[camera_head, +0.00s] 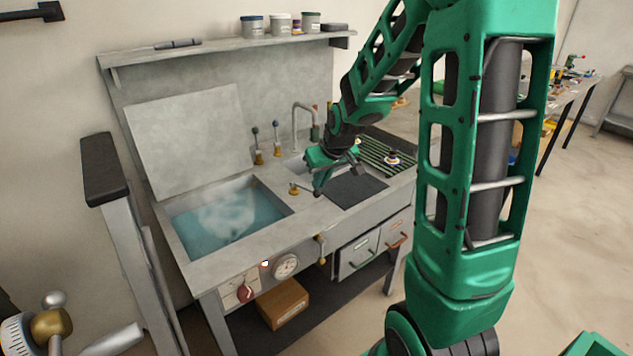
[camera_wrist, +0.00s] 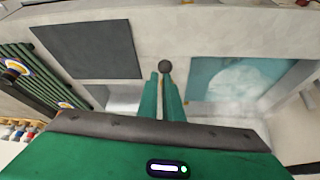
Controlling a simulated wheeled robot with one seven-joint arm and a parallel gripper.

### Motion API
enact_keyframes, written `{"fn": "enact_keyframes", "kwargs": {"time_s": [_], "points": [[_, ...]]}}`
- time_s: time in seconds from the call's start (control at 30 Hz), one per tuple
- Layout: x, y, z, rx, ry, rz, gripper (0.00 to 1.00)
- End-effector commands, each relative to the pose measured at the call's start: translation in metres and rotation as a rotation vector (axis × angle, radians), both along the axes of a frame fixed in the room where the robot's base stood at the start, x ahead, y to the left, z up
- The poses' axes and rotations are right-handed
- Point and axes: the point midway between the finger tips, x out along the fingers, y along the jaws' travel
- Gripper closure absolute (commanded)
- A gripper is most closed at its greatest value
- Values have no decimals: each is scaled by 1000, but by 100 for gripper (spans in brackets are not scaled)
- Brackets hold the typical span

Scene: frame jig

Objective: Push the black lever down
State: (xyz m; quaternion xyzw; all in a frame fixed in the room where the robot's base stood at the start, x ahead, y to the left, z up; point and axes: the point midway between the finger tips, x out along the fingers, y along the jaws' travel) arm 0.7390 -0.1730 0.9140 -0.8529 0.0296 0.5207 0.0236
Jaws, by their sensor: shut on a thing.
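The black lever's dark round knob (camera_wrist: 165,66) shows in the wrist view at the ends of my two green fingers, between the mat and the basin. My gripper (camera_wrist: 162,82) is shut on the lever, with the fingers close together on either side of it and the knob just past the tips. The rod is mostly hidden between the fingers. In the head view my gripper (camera_head: 316,190) is low over the counter, and a brass lever base (camera_head: 293,189) stands just left of it. The knob is hard to make out there.
A water-filled basin (camera_head: 180,236) lies to the left, and a dark mat (camera_head: 355,189) to the right. Two upright levers (camera_head: 257,152) (camera_head: 276,146) and a tap (camera_head: 295,122) stand behind. A gauge (camera_head: 286,266) and red knob (camera_head: 245,293) are on the front panel.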

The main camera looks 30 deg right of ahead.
Motion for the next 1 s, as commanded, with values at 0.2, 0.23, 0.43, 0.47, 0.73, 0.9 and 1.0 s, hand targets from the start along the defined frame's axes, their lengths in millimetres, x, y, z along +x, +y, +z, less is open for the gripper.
{"fn": "enact_keyframes", "kwargs": {"time_s": [0.2, 0.23, 0.43, 0.47, 0.73, 0.9, 1.0], "points": [[-17, -1, -31, 9, 79, -11, 100], [-17, -1, -32, 8, 80, -12, 100], [-13, 0, -35, 8, 83, -12, 100], [-11, 0, -36, 8, 84, -11, 100], [-3, 2, -35, 8, 87, -9, 100], [5, 0, -12, 4, 65, -7, 100], [9, -1, 9, 1, 44, -4, 100]]}}
